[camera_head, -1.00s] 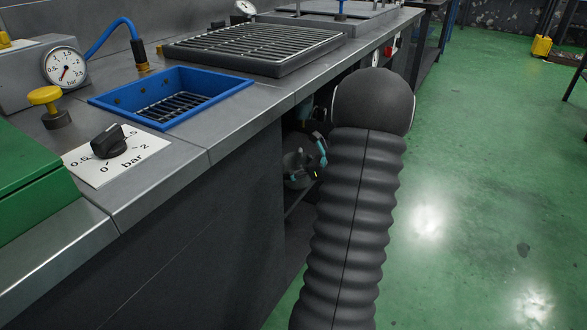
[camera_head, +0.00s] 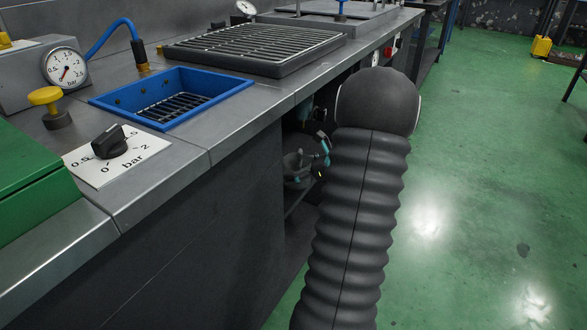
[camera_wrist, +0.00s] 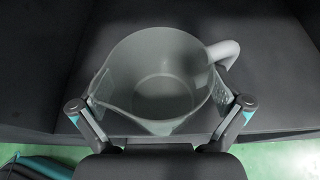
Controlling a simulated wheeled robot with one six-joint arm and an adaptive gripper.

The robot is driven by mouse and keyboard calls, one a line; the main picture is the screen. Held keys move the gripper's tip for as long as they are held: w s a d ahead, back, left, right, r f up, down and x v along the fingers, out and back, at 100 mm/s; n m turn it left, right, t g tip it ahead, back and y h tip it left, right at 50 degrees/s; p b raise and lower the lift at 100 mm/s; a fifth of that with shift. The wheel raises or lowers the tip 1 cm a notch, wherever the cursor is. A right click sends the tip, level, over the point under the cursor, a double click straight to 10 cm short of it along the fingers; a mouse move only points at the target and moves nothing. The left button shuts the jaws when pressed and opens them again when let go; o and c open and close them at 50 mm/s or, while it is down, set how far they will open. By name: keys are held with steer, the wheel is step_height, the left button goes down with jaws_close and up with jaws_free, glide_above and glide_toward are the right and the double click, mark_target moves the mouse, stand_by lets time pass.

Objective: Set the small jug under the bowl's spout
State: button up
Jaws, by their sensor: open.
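The small jug (camera_wrist: 160,118) is grey, with a pouring lip toward the lower left and a handle at the upper right in the wrist view. It looks empty and stands upright. In the head view the jug (camera_head: 293,166) is small and partly hidden in the dark recess under the bench. My gripper (camera_wrist: 161,92) is open, with one finger on each side of the jug. I cannot tell whether the fingers touch its wall. In the head view my gripper (camera_head: 319,148) is partly hidden by my arm. I cannot make out a bowl with a spout.
A blue basin (camera_head: 120,102) with a grate is set in the bench top, beside a slatted black tray (camera_head: 252,47). A yellow knob (camera_head: 45,96), a gauge (camera_head: 65,68) and a black dial (camera_head: 112,143) stand nearby. The green floor at right is largely clear.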

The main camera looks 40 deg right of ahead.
steer(key=v, duration=1)
steer(key=shift+s+r, duration=0.15)
steer(key=shift+s, duration=0.15)
